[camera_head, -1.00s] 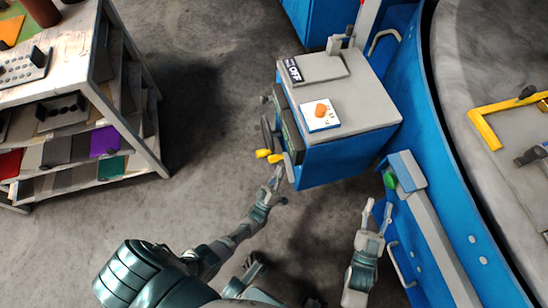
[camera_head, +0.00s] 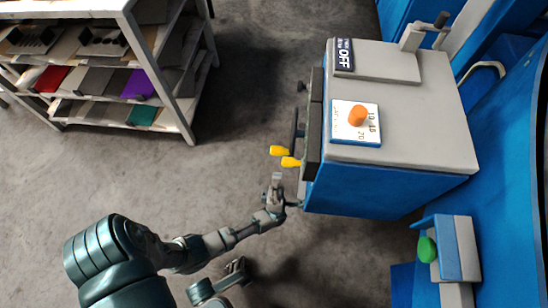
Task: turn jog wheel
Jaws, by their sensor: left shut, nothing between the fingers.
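A grey-topped blue cabinet (camera_head: 400,130) stands right of centre. On its left side, seen nearly edge-on, is a dark wheel-like part (camera_head: 294,133); I take it for the jog wheel. Two yellow knobs, an upper one (camera_head: 279,151) and a lower one (camera_head: 291,162), stick out there. My left gripper (camera_head: 277,180) is shut and empty, just below the lower yellow knob, apart from it as far as I can tell. The wheel's face is hidden from this angle.
On the cabinet top are an orange knob (camera_head: 357,115) on a white dial plate (camera_head: 343,134) and an OFF sign (camera_head: 345,55). A green button (camera_head: 427,249) is at lower right. A shelf rack (camera_head: 178,112) stands at upper left. The floor between is clear.

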